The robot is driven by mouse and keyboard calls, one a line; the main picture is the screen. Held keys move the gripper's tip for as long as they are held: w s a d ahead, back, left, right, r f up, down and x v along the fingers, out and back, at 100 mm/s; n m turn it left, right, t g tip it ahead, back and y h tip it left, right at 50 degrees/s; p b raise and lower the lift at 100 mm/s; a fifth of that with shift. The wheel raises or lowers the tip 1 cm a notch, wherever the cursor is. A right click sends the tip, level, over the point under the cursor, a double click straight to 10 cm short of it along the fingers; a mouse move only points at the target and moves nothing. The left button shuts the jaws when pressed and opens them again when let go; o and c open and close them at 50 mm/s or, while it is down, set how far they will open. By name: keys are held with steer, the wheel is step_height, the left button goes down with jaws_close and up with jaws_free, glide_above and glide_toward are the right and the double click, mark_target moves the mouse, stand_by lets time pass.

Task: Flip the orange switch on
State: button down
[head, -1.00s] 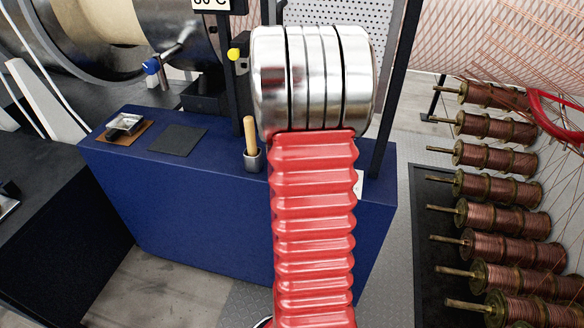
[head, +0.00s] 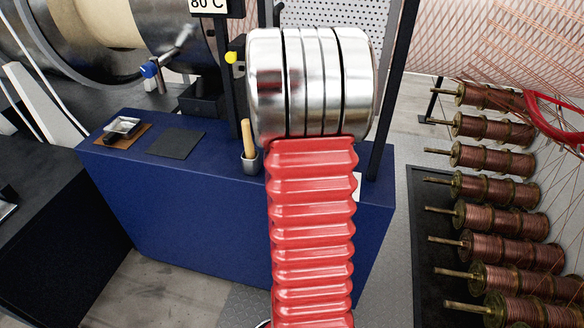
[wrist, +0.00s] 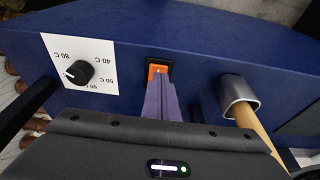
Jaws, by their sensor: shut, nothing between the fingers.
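The orange switch (wrist: 158,69) sits in a black frame on the blue panel in the wrist view, near the middle. My gripper (wrist: 159,80) is shut and empty, its purple fingers pointing at the switch. The fingertips overlap the lower part of the switch in the picture; I cannot tell whether they touch it. The fingers cover part of the switch, so its position is unclear. In the head view my own arm hides the switch and the gripper.
A black dial (wrist: 79,72) on a white temperature card is left of the switch. A metal cup (wrist: 237,95) with a wooden handle (wrist: 258,128) stands close on the right. The blue cabinet (head: 190,215) also carries a dark pad (head: 175,144). Copper spools (head: 497,187) line the right.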

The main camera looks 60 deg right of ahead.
steer(key=shift+r, duration=0.15)
steer(key=shift+r, duration=0.25)
steer(key=s+a+v, duration=0.1)
steer(key=v, duration=1.1)
steer(key=shift+a, duration=0.5)
steer(key=shift+r+n, duration=0.1)
steer(key=shift+n, duration=0.2)
steer(key=s+a+r+n+t+y, duration=0.1)
steer(key=a+n, duration=0.5)
steer(key=a, duration=1.3)
steer(key=s+a+r+n+t+y, duration=0.2)
steer(key=a+n, duration=0.5)
steer(key=a, duration=1.1)
steer(key=shift+s+a+t, duration=0.4)
steer(key=shift+s+t, duration=0.25)
steer(key=shift+t, duration=0.15)
